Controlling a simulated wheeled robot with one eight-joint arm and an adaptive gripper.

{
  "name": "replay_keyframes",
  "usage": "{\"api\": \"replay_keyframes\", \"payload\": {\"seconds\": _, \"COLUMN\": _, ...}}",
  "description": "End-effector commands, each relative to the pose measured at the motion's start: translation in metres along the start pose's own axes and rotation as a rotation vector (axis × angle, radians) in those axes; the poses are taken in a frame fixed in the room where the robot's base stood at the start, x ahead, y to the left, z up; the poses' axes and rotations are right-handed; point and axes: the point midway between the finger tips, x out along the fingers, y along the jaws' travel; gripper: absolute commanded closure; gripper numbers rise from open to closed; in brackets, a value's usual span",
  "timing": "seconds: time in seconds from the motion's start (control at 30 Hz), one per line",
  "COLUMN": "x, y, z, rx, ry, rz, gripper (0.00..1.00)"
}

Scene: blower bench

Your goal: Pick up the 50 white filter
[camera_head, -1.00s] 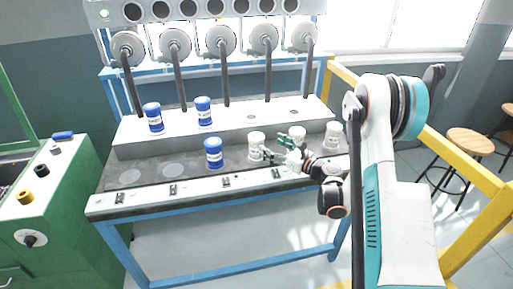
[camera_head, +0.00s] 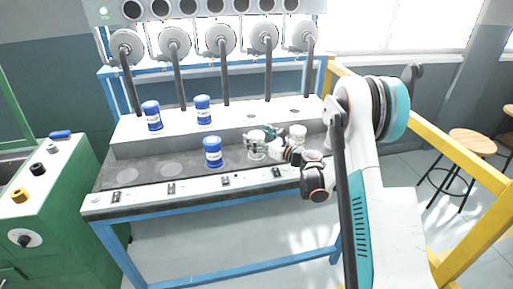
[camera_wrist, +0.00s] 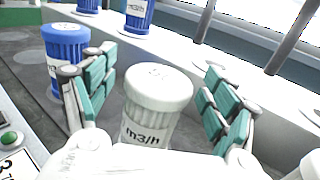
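A white ribbed filter (camera_wrist: 157,98) stands upright between the fingers of my gripper (camera_wrist: 160,75) in the wrist view. Its label shows "m3/h"; I cannot read a number on it. The two green-padded fingers are spread to its left and right, with visible gaps. In the head view this filter (camera_head: 256,153) stands on the bench's lower deck, partly hidden by my gripper (camera_head: 262,138). A second white filter (camera_head: 298,132) stands to its right. A third (camera_head: 327,141) is mostly hidden behind my arm.
A blue filter (camera_head: 212,153) stands close left of the gripper, on the lower deck of the bench (camera_head: 140,185). Two more blue filters (camera_head: 152,116) (camera_head: 203,110) stand on the raised step. Dark pipes (camera_head: 224,80) rise behind. A green cabinet (camera_head: 70,200) is at left.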

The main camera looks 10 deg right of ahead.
Motion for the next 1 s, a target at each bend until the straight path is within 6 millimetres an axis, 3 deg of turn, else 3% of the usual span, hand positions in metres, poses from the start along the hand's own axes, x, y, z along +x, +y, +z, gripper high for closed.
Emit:
{"api": "replay_keyframes", "payload": {"seconds": 0.03, "x": 0.0, "y": 0.0, "z": 0.0, "rx": 0.0, "ry": 0.0, "rz": 0.0, "gripper": 0.3}}
{"api": "replay_keyframes", "payload": {"seconds": 0.3, "x": 0.0, "y": 0.0, "z": 0.0, "rx": 0.0, "ry": 0.0, "rz": 0.0, "gripper": 0.89}}
{"api": "replay_keyframes", "payload": {"seconds": 0.73, "x": 0.0, "y": 0.0, "z": 0.011, "rx": 0.0, "ry": 0.0, "rz": 0.0, "gripper": 0.89}}
{"api": "replay_keyframes", "payload": {"seconds": 0.87, "x": -0.001, "y": 0.0, "z": 0.028, "rx": 0.0, "ry": 0.0, "rz": 0.0, "gripper": 0.89}}
{"api": "replay_keyframes", "payload": {"seconds": 1.0, "x": -0.001, "y": 0.0, "z": 0.06, "rx": 0.0, "ry": 0.0, "rz": 0.0, "gripper": 0.89}}
